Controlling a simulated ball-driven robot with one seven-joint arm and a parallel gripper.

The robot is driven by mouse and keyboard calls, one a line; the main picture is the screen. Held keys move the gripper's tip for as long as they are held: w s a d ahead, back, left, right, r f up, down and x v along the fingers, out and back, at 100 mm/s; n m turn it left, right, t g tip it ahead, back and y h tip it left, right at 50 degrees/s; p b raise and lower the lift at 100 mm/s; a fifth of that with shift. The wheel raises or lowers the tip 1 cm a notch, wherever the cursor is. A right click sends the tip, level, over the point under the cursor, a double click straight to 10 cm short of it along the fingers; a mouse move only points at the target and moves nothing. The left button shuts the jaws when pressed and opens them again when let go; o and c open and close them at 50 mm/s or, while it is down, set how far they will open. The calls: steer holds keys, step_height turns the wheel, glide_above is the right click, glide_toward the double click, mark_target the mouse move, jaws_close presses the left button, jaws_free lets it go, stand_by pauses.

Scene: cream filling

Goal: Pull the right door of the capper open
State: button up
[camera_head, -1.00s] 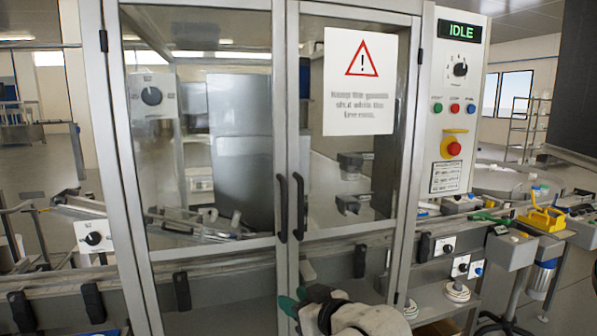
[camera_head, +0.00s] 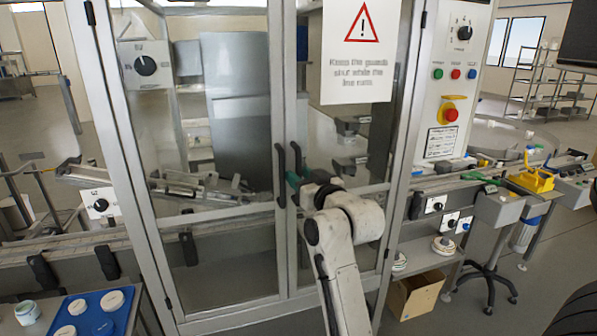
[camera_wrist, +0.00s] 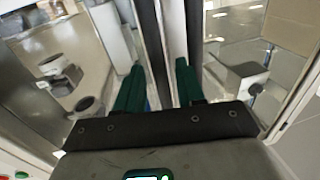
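The capper's right door (camera_head: 345,215) is a glass panel in a grey frame and carries a warning sign. It stands shut beside the left door (camera_head: 215,235). The right door's dark upright handle (camera_head: 297,158) is by the middle seam, next to the left door's handle (camera_head: 281,175). My gripper (camera_head: 293,181) is at the lower part of the right handle. In the wrist view its two green fingers (camera_wrist: 160,66) are apart, either side of upright bars at the door seam. I cannot tell whether either finger touches the handle.
The control panel (camera_head: 455,75) with a red stop button stands right of the door. A bench with a yellow item (camera_head: 531,181) lies farther right. A cardboard box (camera_head: 415,295) sits low at right. A blue tray (camera_head: 95,315) is at lower left.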

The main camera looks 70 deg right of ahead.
steer(key=shift+w+d, duration=0.45)
steer(key=shift+w, duration=0.15)
steer(key=shift+c, duration=0.2)
jaws_close()
